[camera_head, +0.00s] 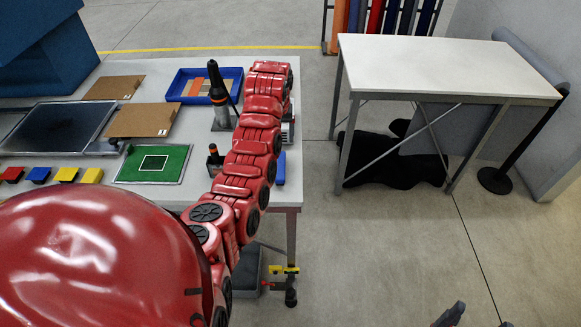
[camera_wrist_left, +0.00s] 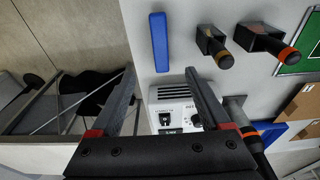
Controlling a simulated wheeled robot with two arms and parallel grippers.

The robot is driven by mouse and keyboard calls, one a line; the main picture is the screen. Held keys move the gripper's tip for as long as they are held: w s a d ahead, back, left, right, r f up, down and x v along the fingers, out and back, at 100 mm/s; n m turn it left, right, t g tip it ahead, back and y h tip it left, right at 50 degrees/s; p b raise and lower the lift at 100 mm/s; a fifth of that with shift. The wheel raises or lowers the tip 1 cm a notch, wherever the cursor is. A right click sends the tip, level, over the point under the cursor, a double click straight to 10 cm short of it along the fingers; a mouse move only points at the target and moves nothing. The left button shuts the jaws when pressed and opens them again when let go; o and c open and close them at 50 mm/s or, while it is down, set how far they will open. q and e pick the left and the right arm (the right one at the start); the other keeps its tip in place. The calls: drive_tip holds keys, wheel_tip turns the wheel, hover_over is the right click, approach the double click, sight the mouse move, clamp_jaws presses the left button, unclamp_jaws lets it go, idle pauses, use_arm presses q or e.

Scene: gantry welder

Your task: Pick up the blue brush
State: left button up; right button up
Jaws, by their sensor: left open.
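The blue brush (camera_wrist_left: 159,42) shows in the left wrist view as a long, plain blue bar on the light grey tabletop. In the head view a piece of it (camera_head: 281,168) shows beside my red left arm, near the table's right edge; the arm hides the rest. My left gripper (camera_wrist_left: 160,75) is open and empty in the left wrist view. The brush lies just beyond the gap between its fingertips, apart from them. In the head view this gripper is hidden behind the arm. Two dark fingertips of my right gripper (camera_head: 479,319) show apart at the bottom edge.
A white box with knobs (camera_wrist_left: 172,108) stands below the brush in the left wrist view, between my fingers. Torch-like tools (camera_wrist_left: 213,46) stand nearby. The table also holds a blue tray (camera_head: 176,86), a green panel (camera_head: 124,167) and cardboard (camera_head: 140,121). A second table (camera_head: 430,62) stands right.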

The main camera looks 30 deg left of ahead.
use_arm(q)
drive_tip(key=b, duration=1.1)
hover_over(280, 165)
drive_tip(key=s, duration=0.1)
drive_tip(key=f, duration=0.9)
drive_tip(key=shift+s+d+f, duration=0.1)
drive_tip(key=shift+d+f, duration=0.05)
drive_tip(key=shift+d, duration=0.25)
drive_tip(key=shift+f+b, duration=0.4)
drive_tip(key=shift+f, duration=0.3)
drive_tip(key=shift+w+a+f+p, duration=0.25)
drive_tip(key=shift+f+p, duration=0.2)
drive_tip(key=shift+p, duration=0.65)
drive_tip(key=shift+f+p, duration=0.3)
drive_tip(key=shift+f, duration=0.05)
drive_tip(key=f+p, duration=0.2)
drive_tip(key=f, duration=0.1)
drive_tip(key=shift+w+a+f, duration=0.1)
drive_tip(key=shift+w+f, duration=0.15)
drive_tip(key=shift+w, duration=0.15)
drive_tip(key=shift+w+f, duration=0.1)
drive_tip(key=shift+f, duration=0.55)
drive_tip(key=shift+a, duration=0.1)
clamp_jaws()
